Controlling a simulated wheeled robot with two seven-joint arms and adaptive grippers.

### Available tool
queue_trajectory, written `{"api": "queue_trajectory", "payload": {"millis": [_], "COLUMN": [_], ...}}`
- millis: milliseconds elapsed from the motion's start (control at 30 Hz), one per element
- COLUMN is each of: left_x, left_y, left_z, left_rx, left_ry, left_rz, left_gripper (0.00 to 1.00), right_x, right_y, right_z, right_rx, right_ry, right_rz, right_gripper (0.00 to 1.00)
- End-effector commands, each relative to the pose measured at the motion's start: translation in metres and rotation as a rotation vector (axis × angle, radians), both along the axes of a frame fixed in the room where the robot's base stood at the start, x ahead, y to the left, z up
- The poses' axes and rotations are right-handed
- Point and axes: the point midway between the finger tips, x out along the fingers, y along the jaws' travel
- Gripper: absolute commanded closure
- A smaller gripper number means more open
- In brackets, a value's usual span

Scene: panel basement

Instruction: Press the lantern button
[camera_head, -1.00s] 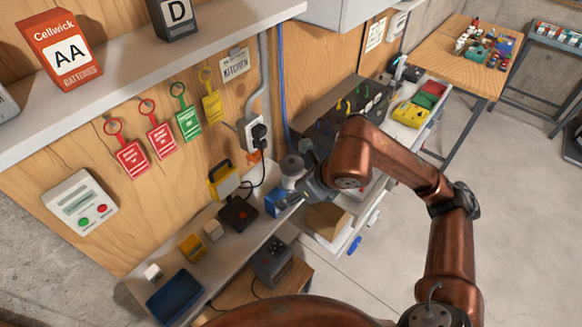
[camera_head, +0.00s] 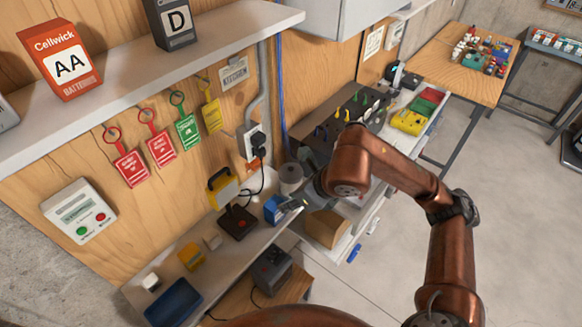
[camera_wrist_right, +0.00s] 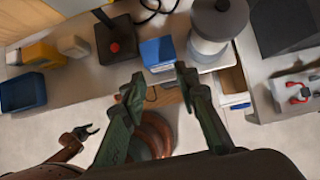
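A yellow lantern-like box with a black handle (camera_head: 223,190) stands at the back of the bench, against the wooden panel. Its button cannot be made out. A grey cylinder with a dark top (camera_wrist_right: 218,28) stands right of the blue box in the right wrist view. My right gripper (camera_wrist_right: 158,85) is open and empty, and the blue box (camera_wrist_right: 157,53) lies just beyond the gap between its fingers. In the head view this gripper is near the blue box (camera_head: 272,209), partly hidden by its own arm. My left gripper (camera_wrist_right: 85,132) appears low left in the wrist view, fingers apart and empty.
A blue bin (camera_head: 174,302) and a yellow block (camera_head: 191,257) sit further left. A plugged outlet (camera_head: 256,142) and its cable are behind. A shelf (camera_head: 150,75) overhangs the bench.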

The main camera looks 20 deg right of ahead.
Motion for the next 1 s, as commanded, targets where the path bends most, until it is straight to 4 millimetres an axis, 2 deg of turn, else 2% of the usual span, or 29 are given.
{"api": "queue_trajectory", "payload": {"millis": [400, 1000], "left_x": [0.0000, 0.0001], "left_y": [-0.0001, -0.0002], "left_z": [0.0000, 0.0000], "left_rx": [0.000, 0.000], "left_ry": [0.000, 0.000], "left_rz": [0.000, 0.000], "left_gripper": [0.60, 0.60], "right_x": [0.0000, 0.0000], "right_y": [0.0000, 0.0000], "right_z": [0.0000, 0.0000], "right_rx": [0.000, 0.000], "right_ry": [0.000, 0.000], "right_rz": [0.000, 0.000], "right_gripper": [1.00, 1.00]}}
